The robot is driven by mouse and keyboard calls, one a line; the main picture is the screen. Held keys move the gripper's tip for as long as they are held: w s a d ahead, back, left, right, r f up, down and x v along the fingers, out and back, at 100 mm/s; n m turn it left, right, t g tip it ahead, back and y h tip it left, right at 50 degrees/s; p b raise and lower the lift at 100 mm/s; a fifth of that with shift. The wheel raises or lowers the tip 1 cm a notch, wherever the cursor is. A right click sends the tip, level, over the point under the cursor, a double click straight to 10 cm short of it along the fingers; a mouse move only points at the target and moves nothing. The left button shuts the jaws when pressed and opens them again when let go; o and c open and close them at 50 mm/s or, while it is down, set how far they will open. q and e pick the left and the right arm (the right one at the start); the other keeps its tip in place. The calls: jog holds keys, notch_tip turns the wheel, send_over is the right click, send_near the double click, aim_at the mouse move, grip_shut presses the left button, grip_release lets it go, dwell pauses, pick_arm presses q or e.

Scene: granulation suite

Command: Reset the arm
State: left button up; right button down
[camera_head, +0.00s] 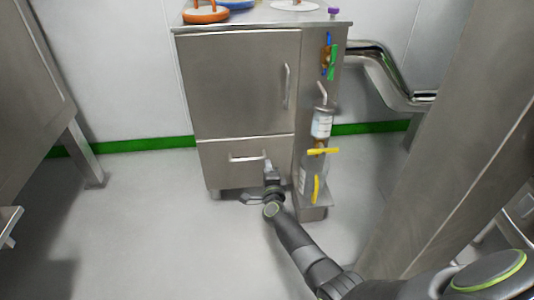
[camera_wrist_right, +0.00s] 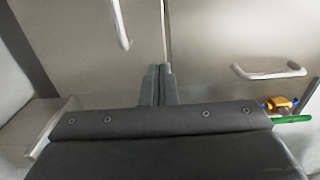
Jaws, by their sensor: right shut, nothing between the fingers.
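My right arm (camera_head: 310,258) reaches forward from the lower right in the head view. Its gripper (camera_head: 267,164) is in front of the steel cabinet's lower drawer (camera_head: 222,158), close to the right end of the drawer handle (camera_head: 247,159). In the right wrist view the two fingers (camera_wrist_right: 160,85) are pressed together with nothing between them. They appear apart from the drawer handle (camera_wrist_right: 120,25) and the door handle (camera_wrist_right: 270,70). My left gripper is not in view.
The cabinet (camera_head: 240,80) has a side rack holding a spray bottle (camera_head: 322,122) and yellow-handled items (camera_head: 317,188). An orange-based item (camera_head: 205,15) sits on its top. A steel column (camera_head: 450,140) stands at right. The floor (camera_head: 150,230) at left is clear.

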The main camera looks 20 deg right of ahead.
jog(key=shift+v, duration=0.75)
